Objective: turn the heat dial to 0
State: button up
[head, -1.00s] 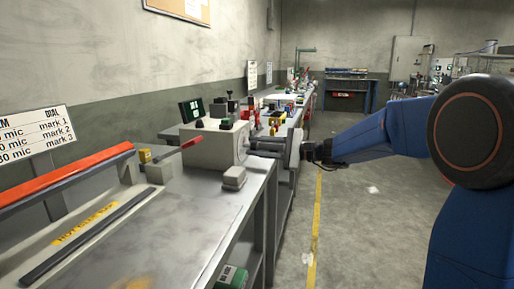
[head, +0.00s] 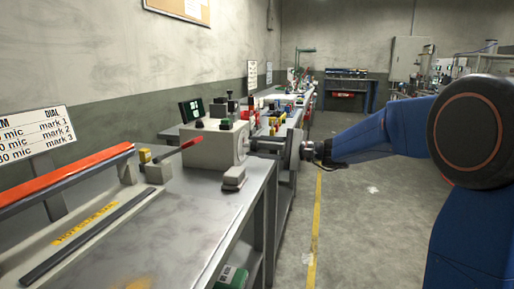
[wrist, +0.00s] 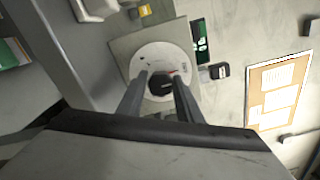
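The heat dial is a white disc (wrist: 144,67) with a dark knob (wrist: 160,85) at its middle, on the flat side of a grey box. A red mark and small dark marks show on the disc, too small to read. In the head view the grey box (head: 212,148) stands on the bench and its dial side faces right. My gripper (head: 255,144) reaches in from the right, close to that side. In the wrist view its two fingers (wrist: 160,76) are apart, one on each side of the knob. I cannot tell whether they touch it.
The metal bench (head: 165,215) holds a sealer bar with a red handle (head: 70,178) and a small grey block (head: 234,177) near its edge. A sign (head: 35,136) stands at left. The floor (head: 370,225) to the right is clear.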

jog(key=shift+o, duration=1.2)
jog(key=v, duration=1.7)
jog(key=shift+d, duration=0.2)
